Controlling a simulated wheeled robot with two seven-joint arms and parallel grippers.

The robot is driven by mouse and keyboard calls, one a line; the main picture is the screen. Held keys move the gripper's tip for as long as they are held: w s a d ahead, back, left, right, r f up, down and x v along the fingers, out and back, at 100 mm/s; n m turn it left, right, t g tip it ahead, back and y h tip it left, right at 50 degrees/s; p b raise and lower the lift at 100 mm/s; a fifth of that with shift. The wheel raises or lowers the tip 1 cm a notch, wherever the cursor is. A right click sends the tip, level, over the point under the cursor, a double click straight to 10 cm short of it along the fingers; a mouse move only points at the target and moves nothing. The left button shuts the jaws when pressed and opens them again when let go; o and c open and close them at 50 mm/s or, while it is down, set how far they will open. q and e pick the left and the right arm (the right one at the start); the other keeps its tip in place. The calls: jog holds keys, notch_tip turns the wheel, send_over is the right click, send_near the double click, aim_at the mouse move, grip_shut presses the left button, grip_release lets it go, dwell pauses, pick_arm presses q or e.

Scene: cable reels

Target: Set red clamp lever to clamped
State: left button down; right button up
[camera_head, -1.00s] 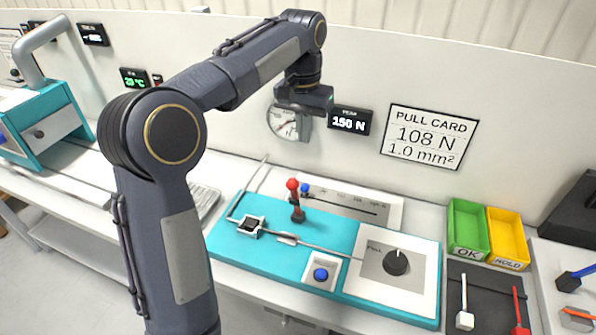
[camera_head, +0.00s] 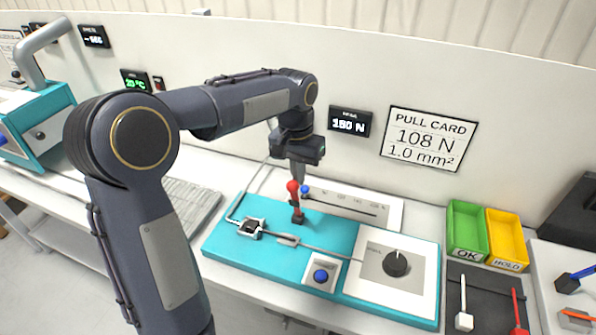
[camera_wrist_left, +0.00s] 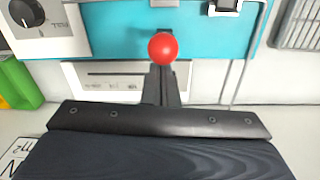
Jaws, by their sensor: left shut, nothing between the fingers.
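The red clamp lever (camera_head: 294,192) stands roughly upright on the teal pull-test fixture (camera_head: 325,234), its red ball on top. It also shows in the left wrist view as a red ball (camera_wrist_left: 162,47) in front of the fingertips. My left gripper (camera_head: 297,176) points down just behind and above the ball, its fingers closed together and empty. In the head view the fingertips are close to the ball; I cannot tell whether they touch it. A cable clamp (camera_head: 251,226) and a thin rod lie to the left and front of the lever.
A black dial (camera_head: 396,263) and a blue button (camera_head: 320,275) are on the fixture. A slotted scale panel (camera_head: 350,205) lies behind the lever. Green (camera_head: 467,228) and yellow (camera_head: 507,238) bins stand at right. The wall with the pull card (camera_head: 430,138) rises behind.

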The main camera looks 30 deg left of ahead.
dwell(0.4)
pick_arm(q)
jog(key=shift+s+f+b, duration=0.15)
jog(key=shift+b, duration=0.2)
jog(key=shift+s+t+b, duration=0.3)
jog(key=shift+b, duration=0.2)
jog(key=s+f+t+b, duration=0.4)
jog(key=b, duration=0.8)
jog(key=s+d+f+t+y+b, duration=0.1)
jog(key=s+f+t+b, duration=0.2)
jog(key=b, duration=1)
jog(key=s+f+t+b, duration=0.4)
jog(key=s+t+b, duration=0.1)
jog(key=b, duration=0.7)
jog(key=shift+s+d+f+t+b, duration=0.3)
jog(key=shift+s+t+b, duration=0.1)
jog(key=shift+t, duration=0.3)
jog(key=shift+f+b, duration=0.3)
jog(key=shift+b, duration=0.3)
jog(key=shift+f, duration=0.1)
jog(key=shift+f, duration=0.1)
